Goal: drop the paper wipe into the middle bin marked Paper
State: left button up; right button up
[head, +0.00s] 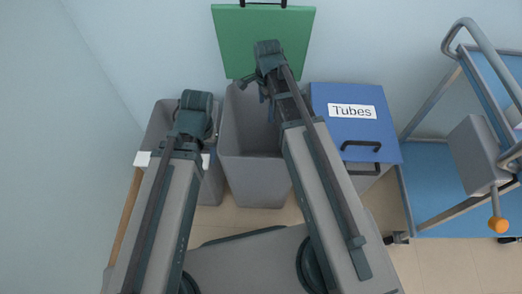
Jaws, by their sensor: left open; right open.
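The middle bin (252,181) is a grey bin standing open, with its green lid (262,38) raised against the wall. Its front shows no readable label. My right gripper (250,88) is open above the middle bin's mouth, near its back rim. My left gripper (192,122) is open over the left bin; my own arm largely hides its fingers. I see no paper wipe in this view. The visible part of the middle bin's inside looks plain grey, and my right arm covers some of it.
The left grey bin (160,122) is open at the top, and my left arm hides much of it. The right bin has a shut blue lid (350,122) marked Tubes. A blue-shelved trolley (425,195) stands at the far right. A pale wall rises behind the bins.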

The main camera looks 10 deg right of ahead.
notch_tip(320, 180, up, 12)
jog(key=p, duration=1.1)
jog(key=shift+r+p, duration=0.25)
jog(key=shift+p, duration=0.1)
jog(key=s+n, duration=0.8)
jog(key=n, duration=0.8)
jog(key=s+a+n+h, duration=0.1)
jog(key=s+a+n, duration=0.45)
jog(key=a, duration=0.45)
notch_tip(320, 180, up, 14)
jog(key=p, duration=1.4)
jog(key=shift+s+a+r+m, duration=0.25)
jog(key=shift+s+m, duration=0.15)
jog(key=shift+m, duration=0.05)
jog(key=shift+c, duration=0.3)
